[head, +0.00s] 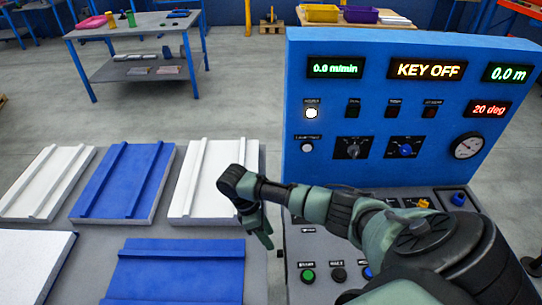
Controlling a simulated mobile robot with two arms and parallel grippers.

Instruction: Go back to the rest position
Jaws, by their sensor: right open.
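My right arm reaches in from the lower right across the lower part of the blue control panel (300,165). My right gripper (263,235) hangs down at the panel's left edge, beside the sandwich panels, and is open. I see nothing between its fingers. It covers part of the white sandwich panel (200,178) behind it. My left gripper is not in view. The panel's displays read KEY OFF, 0.0 m/min, 0.0 m and 20 deg.
White and blue panels lie on a grey table (264,160) at left, including a blue panel (130,180). Knobs and buttons, such as a green button (308,276), sit close below my arm. A workbench (130,25) stands behind; the floor between is clear.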

